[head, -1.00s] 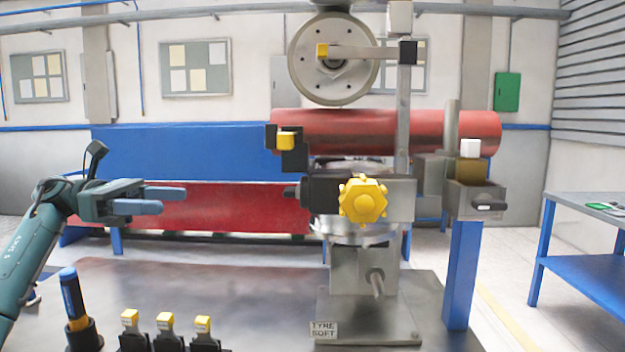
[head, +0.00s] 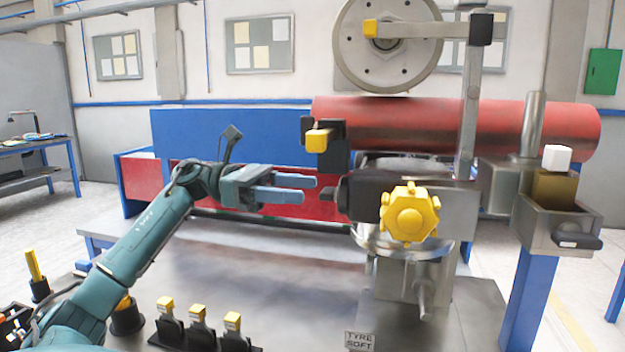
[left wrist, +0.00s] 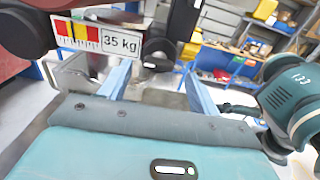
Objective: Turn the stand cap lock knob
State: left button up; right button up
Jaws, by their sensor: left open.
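A large yellow lobed knob (head: 409,214) sits on the front of the machine's clamp block. A small black knob-like piece (head: 331,194) sticks out from the block's left side. I cannot tell which is the stand cap lock knob. My left gripper (head: 309,188) is open and empty, pointing right, just left of the black piece and seemingly apart from it. In the left wrist view a dark rounded part (left wrist: 158,50) shows beyond and between the open fingers (left wrist: 157,72). My right gripper is not in view.
A red roller (head: 450,130) lies behind and above, with a grey wheel (head: 388,65) over it. A black block with a yellow tip (head: 319,140) hangs just above my fingers. Several yellow-topped pieces (head: 198,318) stand on the bench. A "35 kg" label (left wrist: 120,42) shows close by.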

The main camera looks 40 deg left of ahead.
aim_at(335, 190)
pick_arm(q)
jog(key=shift+p+x, duration=0.3)
jog(key=shift+x, duration=0.9)
jog(key=shift+w+d, duration=0.15)
jog(key=shift+d, duration=0.2)
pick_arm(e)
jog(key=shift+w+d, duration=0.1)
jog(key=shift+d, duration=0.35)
pick_arm(q)
jog(key=c, duration=1)
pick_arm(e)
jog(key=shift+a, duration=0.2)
